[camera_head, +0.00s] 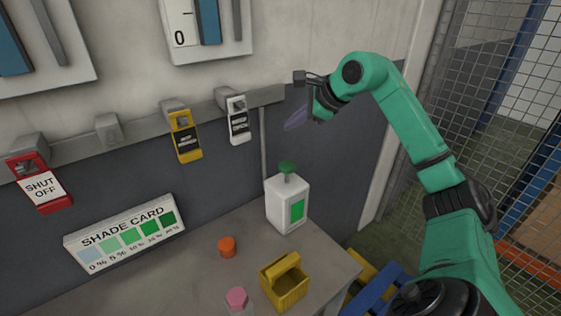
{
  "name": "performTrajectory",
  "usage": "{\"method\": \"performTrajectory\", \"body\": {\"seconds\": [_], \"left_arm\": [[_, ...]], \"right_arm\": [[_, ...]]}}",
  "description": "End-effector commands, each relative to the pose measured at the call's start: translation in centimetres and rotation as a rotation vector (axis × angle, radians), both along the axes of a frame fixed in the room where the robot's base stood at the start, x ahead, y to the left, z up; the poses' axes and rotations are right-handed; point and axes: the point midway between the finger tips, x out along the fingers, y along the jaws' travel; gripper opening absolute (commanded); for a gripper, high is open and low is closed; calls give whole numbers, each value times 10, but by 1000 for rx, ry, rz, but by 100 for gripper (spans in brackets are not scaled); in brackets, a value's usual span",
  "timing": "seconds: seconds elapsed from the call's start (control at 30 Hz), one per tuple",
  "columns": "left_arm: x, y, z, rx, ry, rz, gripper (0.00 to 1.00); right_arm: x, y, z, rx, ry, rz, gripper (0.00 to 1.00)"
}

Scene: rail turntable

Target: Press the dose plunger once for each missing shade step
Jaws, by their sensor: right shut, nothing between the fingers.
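A white dispenser bottle (280,207) with a green label stands upright near the back of the bench. Its green dose plunger (287,167) sticks up from the top, and nothing touches it. The shade card (125,238) leans at the left, with a row of swatches running from pale blue-grey to dark green. A clear bottle with a pink cap (236,298) is cut by the bottom edge, and I cannot tell its liquid's shade. My right gripper (296,120) is shut and empty, in the air above the plunger and apart from it. My left gripper is not in view.
An orange cap-like piece (227,246) and a yellow handled holder (285,287) sit on the grey bench (190,280). A wall rail bears a red SHUT OFF tag (42,188), a yellow tag (184,142) and a white tag (238,125). Wire mesh fencing (510,90) stands at right.

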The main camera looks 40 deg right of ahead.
Motion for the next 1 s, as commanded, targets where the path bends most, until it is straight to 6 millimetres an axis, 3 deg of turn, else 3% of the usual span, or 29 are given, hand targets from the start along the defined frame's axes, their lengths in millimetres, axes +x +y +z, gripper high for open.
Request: {"method": "performTrajectory", "body": {"seconds": [0.2, 0.37, 1.0], "left_arm": [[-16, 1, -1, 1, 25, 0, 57], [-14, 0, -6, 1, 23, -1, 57], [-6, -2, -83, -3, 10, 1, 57]], "right_arm": [[0, 0, -1, 0, 3, 1, 0], [0, 1, -7, 2, 3, 1, 0], [0, 2, -90, 3, 3, 2, 0]]}}
